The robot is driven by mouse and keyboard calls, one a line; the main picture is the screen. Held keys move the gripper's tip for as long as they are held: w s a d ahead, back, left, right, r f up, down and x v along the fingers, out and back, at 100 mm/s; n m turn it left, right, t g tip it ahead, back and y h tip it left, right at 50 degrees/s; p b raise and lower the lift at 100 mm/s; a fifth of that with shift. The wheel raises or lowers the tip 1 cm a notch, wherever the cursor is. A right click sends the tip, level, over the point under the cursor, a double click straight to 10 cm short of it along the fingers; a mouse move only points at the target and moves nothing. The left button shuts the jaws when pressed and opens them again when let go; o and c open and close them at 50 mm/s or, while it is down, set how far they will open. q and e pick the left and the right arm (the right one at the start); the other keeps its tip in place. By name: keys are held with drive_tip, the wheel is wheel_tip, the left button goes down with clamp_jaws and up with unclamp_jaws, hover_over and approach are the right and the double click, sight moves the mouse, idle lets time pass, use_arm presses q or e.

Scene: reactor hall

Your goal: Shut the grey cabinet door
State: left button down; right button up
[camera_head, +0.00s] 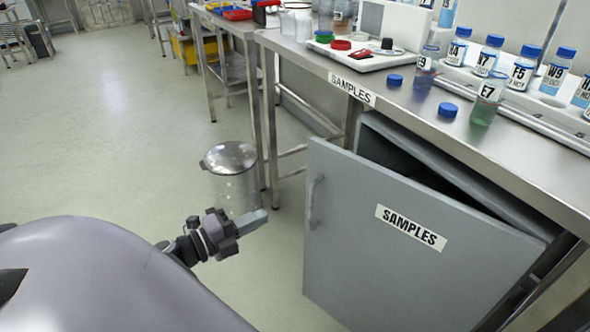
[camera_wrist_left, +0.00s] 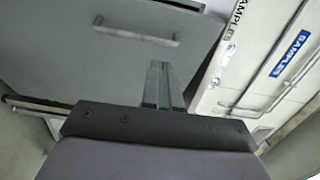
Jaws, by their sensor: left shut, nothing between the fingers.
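The grey cabinet door (camera_head: 360,245) carries a "SAMPLES" label and a bar handle on its left edge. It stands ajar, swung out from the grey cabinet (camera_head: 440,165) under the bench, with a dark gap along its top. My left gripper (camera_head: 258,220) is shut and empty, left of the door's handle edge and apart from it in the head view. In the left wrist view, its closed fingers (camera_wrist_left: 160,85) lie below and right of a handle on a grey panel (camera_wrist_left: 100,55), which looks like the door. My right gripper is not in view.
A steel bin (camera_head: 231,175) stands on the floor behind the gripper. The steel bench (camera_head: 300,42) above the cabinet holds several blue-capped bottles and loose caps. A pale unit (camera_wrist_left: 265,75) with a blue label shows at right in the wrist view.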

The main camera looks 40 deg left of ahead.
use_arm(q)
approach(321, 186)
drive_tip(key=x, duration=0.3)
drive_tip(key=shift+b+x, duration=0.4)
drive_tip(key=shift+x, duration=0.7)
